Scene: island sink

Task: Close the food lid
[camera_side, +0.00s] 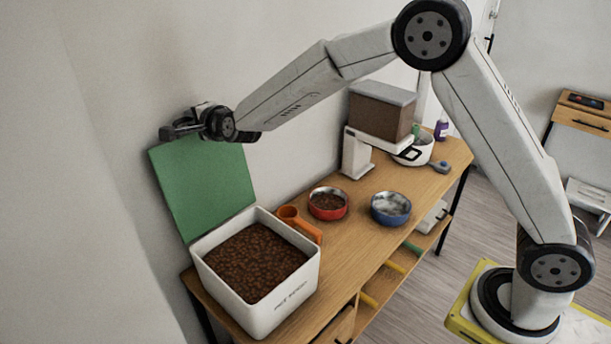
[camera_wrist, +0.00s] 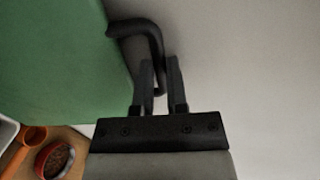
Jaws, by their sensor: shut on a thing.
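The white food container (camera_side: 282,302) sits at the near left of the wooden table, full of brown kibble (camera_side: 255,262). Its green lid (camera_side: 203,187) stands open, raised steeply from the container's back edge beside the wall. The lid also fills the left of the wrist view (camera_wrist: 50,60). My gripper (camera_side: 180,131) is at the lid's top edge. In the wrist view its two fingers (camera_wrist: 160,75) are shut on a black bent handle (camera_wrist: 150,35) at the lid's edge. The side view does not show the grip clearly.
An orange scoop (camera_side: 299,222), a red bowl of kibble (camera_side: 328,204) and a blue bowl (camera_side: 391,208) are right of the container. A feeder with a brown-filled bin (camera_side: 381,113) and a white pot (camera_side: 413,151) stand farther back. A wall is close behind the lid.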

